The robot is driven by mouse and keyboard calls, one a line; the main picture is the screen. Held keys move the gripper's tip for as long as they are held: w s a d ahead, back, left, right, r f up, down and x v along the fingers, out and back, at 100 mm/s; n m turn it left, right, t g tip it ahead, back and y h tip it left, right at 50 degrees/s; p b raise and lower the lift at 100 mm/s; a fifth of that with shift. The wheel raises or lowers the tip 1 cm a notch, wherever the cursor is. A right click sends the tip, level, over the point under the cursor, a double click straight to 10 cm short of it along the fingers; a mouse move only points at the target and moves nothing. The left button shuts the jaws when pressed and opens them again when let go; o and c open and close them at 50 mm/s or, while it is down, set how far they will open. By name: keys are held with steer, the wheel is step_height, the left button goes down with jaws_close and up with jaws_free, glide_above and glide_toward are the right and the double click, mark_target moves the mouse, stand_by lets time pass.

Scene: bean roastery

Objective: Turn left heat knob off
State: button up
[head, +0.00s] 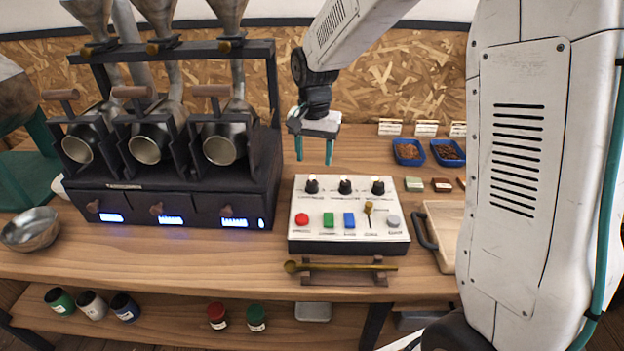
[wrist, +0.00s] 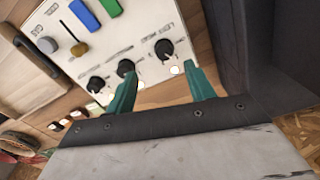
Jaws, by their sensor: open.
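A white control box (head: 350,214) with dark sides sits on the bench. Along its back edge are a left black knob (head: 312,185), a middle black knob (head: 345,186) and a right black knob (head: 378,187), with small white lights. My gripper (head: 314,162) is open and empty, its two teal fingers pointing down above and behind the left knob. In the wrist view the box appears turned around, and the left knob (wrist: 164,49) shows just beyond my gripper's fingertips (wrist: 158,69). Contact with it cannot be made out. Knob labels are too small to read.
A dark three-drum roaster (head: 185,170) with its own front knobs and lit blue displays stands left of the box. A brass scoop (head: 340,267) lies on a rack in front. A wooden tray (head: 445,235) and blue bean trays (head: 409,152) are at right.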

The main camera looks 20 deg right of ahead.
mark_target(312, 182)
steer(key=shift+w+a+f, duration=0.1)
steer(key=shift+w+f, duration=0.35)
steer(key=shift+f, duration=0.35)
step_height(312, 182, down, 7)
steer(key=shift+f, duration=0.15)
steer(key=c, duration=1)
